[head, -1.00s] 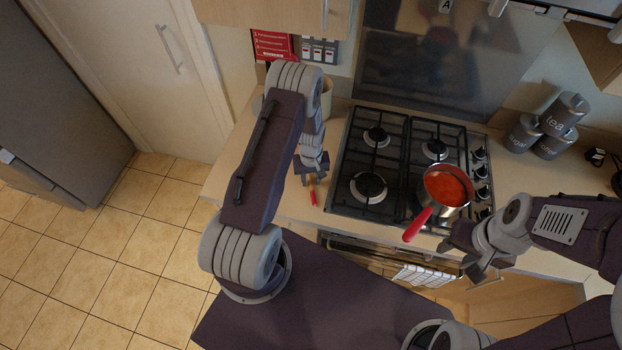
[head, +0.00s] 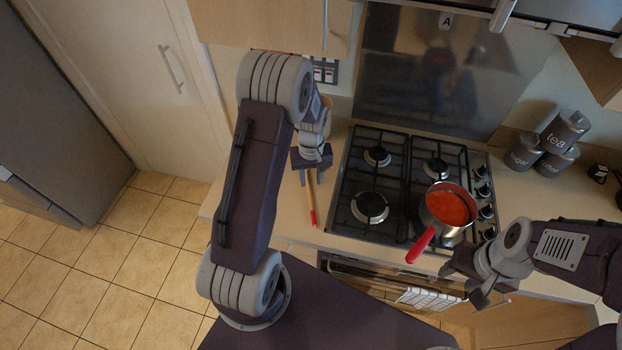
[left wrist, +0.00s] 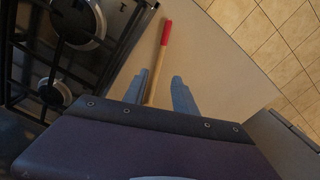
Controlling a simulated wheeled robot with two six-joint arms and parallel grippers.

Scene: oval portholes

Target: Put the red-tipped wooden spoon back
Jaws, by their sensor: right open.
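The red-tipped wooden spoon (head: 309,202) lies on the worktop left of the hob, its red end towards the front edge. In the left wrist view the spoon (left wrist: 158,62) runs down between the fingers, close to the left one, its lower end hidden by the gripper. My left gripper (head: 311,177) is over the spoon's far end in the head view. Its fingers (left wrist: 164,88) are apart in the wrist view, and I see no grip on the spoon. My right gripper (head: 475,287) is open and empty near the worktop's front edge, below the pan.
A pan of red sauce (head: 447,207) stands on the hob (head: 390,180), its red handle pointing to the front. A pale yellowish container (head: 327,118) is partly hidden behind my left wrist. Grey canisters (head: 556,145) stand at the back right. Bare worktop lies left of the spoon.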

